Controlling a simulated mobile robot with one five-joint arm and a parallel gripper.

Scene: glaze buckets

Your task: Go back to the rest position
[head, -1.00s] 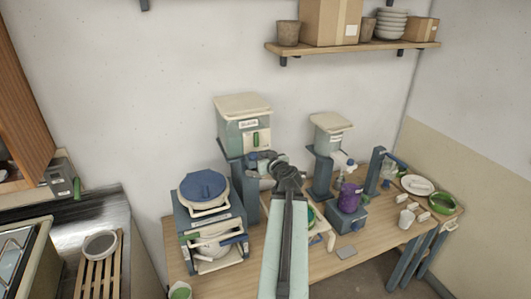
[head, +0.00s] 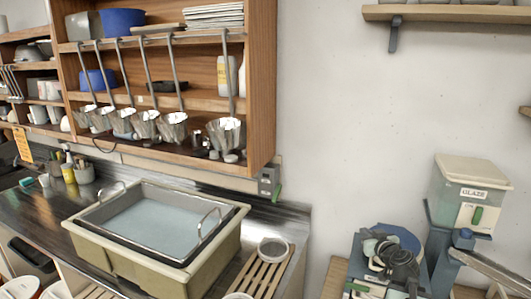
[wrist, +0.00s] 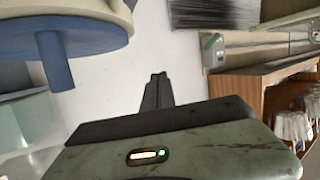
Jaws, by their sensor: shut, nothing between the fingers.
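My gripper (wrist: 158,78) shows in the wrist view with its dark fingers together, pointing up the picture with nothing between them. In the head view my gripper (head: 380,250) is at the lower right, in front of the blue lid (head: 402,236) of a bench unit. The fingertips are too small to make out there. A blue round part with a short post (wrist: 60,40) shows at the upper left of the wrist view, apart from my fingers. The rest position itself is not marked in either view.
The glaze bucket (head: 470,205) stands at the right, near my arm. A basin (head: 155,225) sits on the steel counter at left, under a wooden cabinet (head: 262,90) with hanging ladles. A slatted rack (head: 268,275) holds a bowl. Bare wall (head: 345,120) lies between cabinet and bucket.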

